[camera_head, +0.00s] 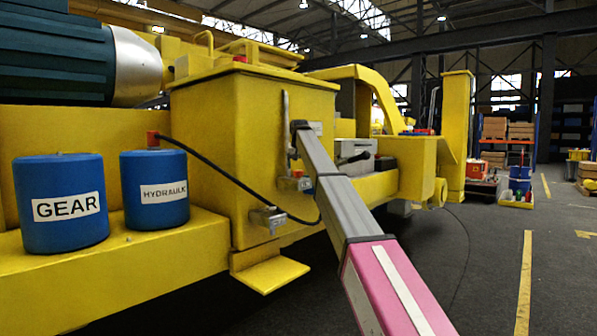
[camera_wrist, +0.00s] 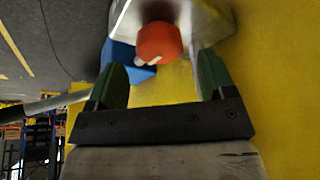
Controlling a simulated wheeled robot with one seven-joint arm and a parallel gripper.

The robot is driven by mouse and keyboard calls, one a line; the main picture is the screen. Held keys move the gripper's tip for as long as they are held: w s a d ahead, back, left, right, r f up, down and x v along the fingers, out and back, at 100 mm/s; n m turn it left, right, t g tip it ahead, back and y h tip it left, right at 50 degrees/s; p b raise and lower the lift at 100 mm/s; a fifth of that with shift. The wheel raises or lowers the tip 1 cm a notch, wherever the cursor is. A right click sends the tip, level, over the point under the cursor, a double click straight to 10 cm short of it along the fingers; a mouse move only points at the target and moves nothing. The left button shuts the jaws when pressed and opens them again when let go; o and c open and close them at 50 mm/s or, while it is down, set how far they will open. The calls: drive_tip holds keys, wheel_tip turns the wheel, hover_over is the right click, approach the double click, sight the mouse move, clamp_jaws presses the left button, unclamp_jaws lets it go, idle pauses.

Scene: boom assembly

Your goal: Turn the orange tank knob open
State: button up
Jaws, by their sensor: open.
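The orange knob (camera_wrist: 159,42) is rounded and sits near the top middle of the wrist view, in front of a blue part (camera_wrist: 122,54) and a whitish grey body (camera_wrist: 204,18). My gripper (camera_wrist: 160,65) is open, with one green finger to each side of the knob. A gap shows between the knob and each finger; how far the fingertips reach along it is unclear. In the head view the orange knob (camera_head: 305,184) shows small on the front of the yellow tank (camera_head: 233,150), beside my arm. My fingers are not clearly visible there.
A blue GEAR drum (camera_head: 60,235) and a blue HYDRAULIK drum (camera_head: 155,215) stand on the yellow frame at left. The yellow wall lies close on the right in the wrist view.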

drive_tip(key=shift+x, duration=1.45)
drive_tip(key=c, duration=0.9)
